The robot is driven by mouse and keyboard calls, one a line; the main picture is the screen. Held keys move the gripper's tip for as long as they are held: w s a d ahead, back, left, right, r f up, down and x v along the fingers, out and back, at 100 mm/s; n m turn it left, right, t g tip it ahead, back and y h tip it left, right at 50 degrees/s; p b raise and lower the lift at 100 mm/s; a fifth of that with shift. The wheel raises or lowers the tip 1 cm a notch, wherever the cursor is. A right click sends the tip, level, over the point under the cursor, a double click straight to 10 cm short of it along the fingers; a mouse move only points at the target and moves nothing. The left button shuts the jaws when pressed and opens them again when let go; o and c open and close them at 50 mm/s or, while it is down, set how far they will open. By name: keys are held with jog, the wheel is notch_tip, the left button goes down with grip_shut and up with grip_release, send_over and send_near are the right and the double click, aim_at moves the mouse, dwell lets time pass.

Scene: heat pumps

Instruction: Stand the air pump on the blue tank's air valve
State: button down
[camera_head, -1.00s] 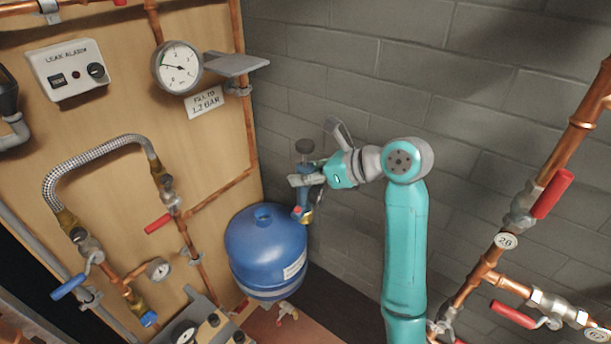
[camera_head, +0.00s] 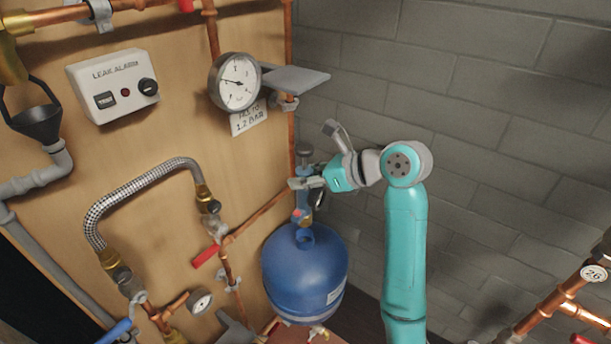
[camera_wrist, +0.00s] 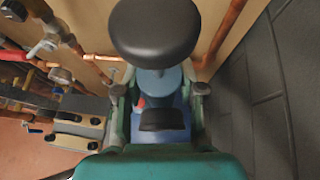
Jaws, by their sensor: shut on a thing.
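The air pump (camera_head: 303,201) is a slim blue cylinder with a dark round knob on top and a small red part low on its side. My gripper (camera_head: 304,183) is shut around its upper body and holds it roughly upright. The blue tank (camera_head: 303,278) stands below, with its short blue neck (camera_head: 305,238) on top. The pump's lower end appears just above or behind this neck; I cannot tell whether they touch.
A wooden panel (camera_head: 175,120) with a gauge (camera_head: 236,82), a grey shelf (camera_head: 295,79) and copper pipes stands left and behind. A braided hose (camera_head: 140,192) arches left of the tank. A grey block wall (camera_head: 480,140) is behind my arm, with pipework at lower right.

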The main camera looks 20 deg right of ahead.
aim_at(305, 203)
jog(key=shift+f, duration=3.9)
dwell(2.2)
jog(key=c, duration=0.6)
grip_release()
jog(key=shift+f, duration=0.1)
jog(key=shift+s, duration=0.1)
jog(key=shift+v, duration=4.25)
